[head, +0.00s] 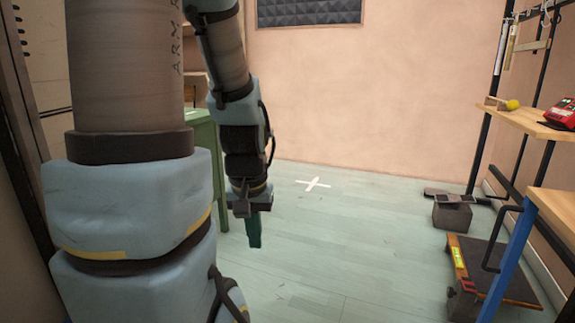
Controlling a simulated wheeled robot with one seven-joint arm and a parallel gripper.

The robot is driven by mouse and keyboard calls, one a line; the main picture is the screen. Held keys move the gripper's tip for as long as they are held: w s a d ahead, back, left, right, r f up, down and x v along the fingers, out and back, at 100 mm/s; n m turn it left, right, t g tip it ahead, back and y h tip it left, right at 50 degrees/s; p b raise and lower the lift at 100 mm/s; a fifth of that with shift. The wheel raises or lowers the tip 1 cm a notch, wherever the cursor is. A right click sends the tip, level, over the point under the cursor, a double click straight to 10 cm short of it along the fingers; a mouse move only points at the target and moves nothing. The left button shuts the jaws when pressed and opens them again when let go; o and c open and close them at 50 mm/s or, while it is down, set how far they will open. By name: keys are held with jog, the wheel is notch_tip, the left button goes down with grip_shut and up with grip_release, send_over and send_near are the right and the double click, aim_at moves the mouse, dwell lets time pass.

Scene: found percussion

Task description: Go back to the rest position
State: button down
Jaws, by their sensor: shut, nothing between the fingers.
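My arm fills the left part of the head view, with its last links hanging down in front of the green floor. My gripper (254,231) points downward, left of the middle of the view. Its fingers are together, with nothing visible between them. It hangs in the air, apart from the things around it. A white cross mark (313,184) lies on the floor to the right of the gripper and farther back.
A green cabinet or table (203,132) stands behind my arm. The middle floor is clear.

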notch_tip(320, 180, up, 28)
jog(key=p, duration=2.5)
